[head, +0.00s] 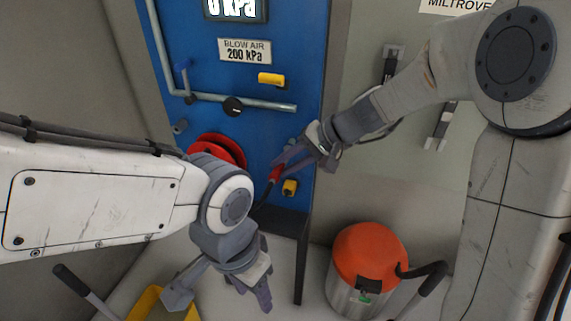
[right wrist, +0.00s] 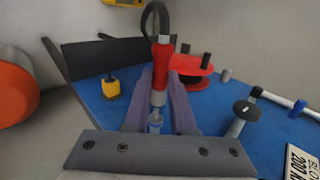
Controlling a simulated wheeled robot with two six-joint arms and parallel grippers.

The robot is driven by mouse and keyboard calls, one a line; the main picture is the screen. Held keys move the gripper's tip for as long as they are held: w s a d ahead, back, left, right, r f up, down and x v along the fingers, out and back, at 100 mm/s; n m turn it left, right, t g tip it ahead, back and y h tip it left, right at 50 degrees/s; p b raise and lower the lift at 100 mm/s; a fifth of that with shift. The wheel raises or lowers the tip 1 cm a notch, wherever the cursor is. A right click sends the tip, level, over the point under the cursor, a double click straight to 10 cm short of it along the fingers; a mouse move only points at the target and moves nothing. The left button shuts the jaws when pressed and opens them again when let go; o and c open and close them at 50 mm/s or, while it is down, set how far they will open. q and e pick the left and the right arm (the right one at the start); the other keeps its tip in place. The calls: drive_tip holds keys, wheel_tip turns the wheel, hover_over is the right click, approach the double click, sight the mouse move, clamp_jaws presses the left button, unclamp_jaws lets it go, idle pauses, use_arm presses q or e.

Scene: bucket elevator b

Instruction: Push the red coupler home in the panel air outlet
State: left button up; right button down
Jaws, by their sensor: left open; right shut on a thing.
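The red coupler (right wrist: 161,66) has a pale metal end and a black hose at its other end. My right gripper (right wrist: 160,92) is shut on it, with one finger on each side. It also shows in the head view, where the right gripper (head: 283,165) holds the red coupler (head: 275,174) in front of the blue panel. A small bluish fitting (right wrist: 155,121), apparently the air outlet, lines up with the coupler's metal end. I cannot tell whether they touch or how deep the coupler sits. My left gripper (head: 222,300) is open and empty, low in front of the panel.
The blue panel (head: 300,100) carries a grey pipe (head: 262,103), a black knob (head: 233,106), a yellow handle (head: 271,79), a red reel (head: 232,147) and a yellow fitting (head: 289,187). An orange-topped drum (head: 370,250) stands at lower right. A yellow pan (head: 150,303) lies at lower left.

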drive_tip(key=shift+w, duration=0.15)
drive_tip(key=shift+w+d, duration=0.15)
drive_tip(key=shift+w, duration=0.15)
drive_tip(key=shift+w+d, duration=0.2)
drive_tip(key=shift+w, duration=0.35)
drive_tip(key=shift+w+d, duration=0.15)
drive_tip(key=shift+w, duration=0.35)
drive_tip(key=c, duration=0.7)
unclamp_jaws()
drive_tip(key=b+v, duration=0.1)
drive_tip(key=v, duration=0.9)
drive_tip(key=shift+d+r, duration=0.15)
drive_tip(key=shift+r, duration=0.1)
